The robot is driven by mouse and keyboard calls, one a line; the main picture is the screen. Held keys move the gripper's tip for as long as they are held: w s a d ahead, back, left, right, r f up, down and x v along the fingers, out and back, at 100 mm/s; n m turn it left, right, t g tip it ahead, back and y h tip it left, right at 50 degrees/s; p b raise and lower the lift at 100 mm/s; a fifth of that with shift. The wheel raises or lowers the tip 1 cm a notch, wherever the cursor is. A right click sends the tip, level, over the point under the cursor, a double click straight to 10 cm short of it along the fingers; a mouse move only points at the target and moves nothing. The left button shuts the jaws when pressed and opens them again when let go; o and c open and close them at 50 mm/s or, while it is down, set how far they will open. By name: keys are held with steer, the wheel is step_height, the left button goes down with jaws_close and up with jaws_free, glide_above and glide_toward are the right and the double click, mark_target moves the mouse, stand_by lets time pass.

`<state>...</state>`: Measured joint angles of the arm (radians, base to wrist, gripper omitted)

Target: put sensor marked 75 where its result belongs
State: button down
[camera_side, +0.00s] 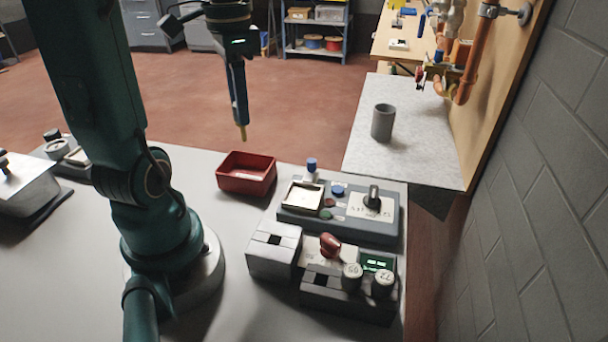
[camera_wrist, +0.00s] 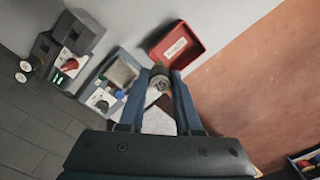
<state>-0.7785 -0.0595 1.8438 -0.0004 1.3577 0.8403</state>
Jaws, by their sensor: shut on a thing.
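My gripper (camera_side: 240,118) is shut on a sensor and holds it high above the floor side of the bench, behind the red tray. The sensor's brass tip (camera_side: 243,134) points down in the side view. In the wrist view its round grey cap (camera_wrist: 160,84) sits between the fingertips; I cannot read its mark surely. Two other capped sensors, a left one (camera_side: 352,272) and a right one (camera_side: 383,280), stand in the front block (camera_side: 345,303). The red tray (camera_side: 246,186) looks empty and shows a label inside in the wrist view (camera_wrist: 163,36).
A grey test box (camera_side: 345,228) has a shallow tray, coloured buttons and a black dial. A grey slotted block (camera_side: 273,255), a red-handled device (camera_side: 330,245) and a green display (camera_side: 378,263) stand before it. A grey cup (camera_side: 383,122) stands on the side shelf.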

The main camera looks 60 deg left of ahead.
steer(key=a+f, duration=0.3)
steer(key=a, duration=0.1)
glide_above(247, 173)
steer(key=d, duration=0.2)
steer(key=shift+n, duration=0.4)
steer(key=shift+s+a+f, duration=0.1)
steer(key=shift+s+f, duration=0.05)
steer(key=shift+f, duration=1.95)
steer(key=shift+s+a+f, duration=0.1)
steer(key=shift+f, duration=1.95)
steer(key=shift+f, duration=0.15)
steer(key=c, duration=0.6)
jaws_free()
